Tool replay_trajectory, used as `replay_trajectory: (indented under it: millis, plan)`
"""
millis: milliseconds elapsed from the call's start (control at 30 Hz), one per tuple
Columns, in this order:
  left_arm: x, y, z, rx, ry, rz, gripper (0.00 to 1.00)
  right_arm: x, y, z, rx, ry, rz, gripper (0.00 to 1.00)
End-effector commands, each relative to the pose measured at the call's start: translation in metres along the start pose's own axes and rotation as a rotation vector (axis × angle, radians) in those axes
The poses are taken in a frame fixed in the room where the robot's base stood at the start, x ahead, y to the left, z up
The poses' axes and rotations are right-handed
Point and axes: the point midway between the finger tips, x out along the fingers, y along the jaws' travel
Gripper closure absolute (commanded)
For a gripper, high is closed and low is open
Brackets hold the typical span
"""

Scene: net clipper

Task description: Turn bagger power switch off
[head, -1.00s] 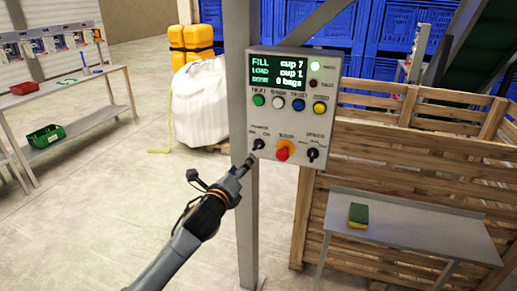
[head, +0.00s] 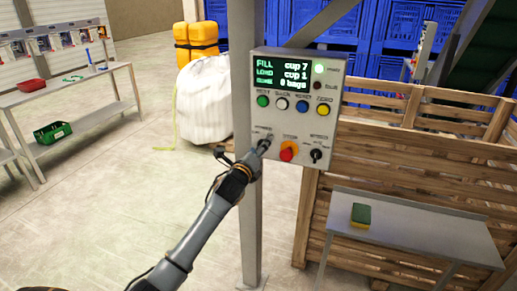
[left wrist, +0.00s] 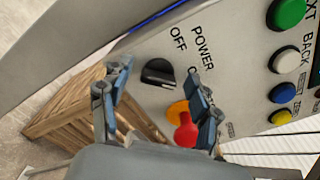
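The grey control box (head: 296,128) is on a post, with a lit screen and a lit lamp. Its black power switch (left wrist: 158,73) shows in the left wrist view beside the words POWER and OFF; another label is partly hidden by a finger. I cannot tell which label the knob points at. My left gripper (head: 264,146) is at the box's lower left in the head view, hiding most of the switch. In the left wrist view its two fingers (left wrist: 158,78) are apart, with the knob seen between them; contact cannot be told. My right gripper is not in view.
A red emergency knob (head: 287,154) on an orange base sits just right of the switch, close to one finger in the wrist view. A black selector (head: 316,155) is further right. Coloured buttons (head: 303,106) are above. A grey table (head: 410,228) with a sponge (head: 361,214) stands at right.

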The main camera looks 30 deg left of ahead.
Motion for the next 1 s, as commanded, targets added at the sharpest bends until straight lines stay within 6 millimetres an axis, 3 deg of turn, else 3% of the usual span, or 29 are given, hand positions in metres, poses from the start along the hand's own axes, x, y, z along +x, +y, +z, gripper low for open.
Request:
replay_trajectory:
  millis: [33, 267, 667, 1000]
  plan:
    - [0.0, 0.0, 0.0, 0.0, 0.0, 0.0, 0.46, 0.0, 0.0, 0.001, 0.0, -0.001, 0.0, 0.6]
    - [0.0, 0.0, 0.0, 0.0, 0.0, 0.0, 0.92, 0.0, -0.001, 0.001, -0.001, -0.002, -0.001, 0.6]
    - [0.0, 0.0, 0.001, -0.067, 0.0, 0.001, 0.92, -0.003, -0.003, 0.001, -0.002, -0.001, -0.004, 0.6]
    - [0.0, 0.002, 0.0, -0.327, 0.001, 0.002, 0.92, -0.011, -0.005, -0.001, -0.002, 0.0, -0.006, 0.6]
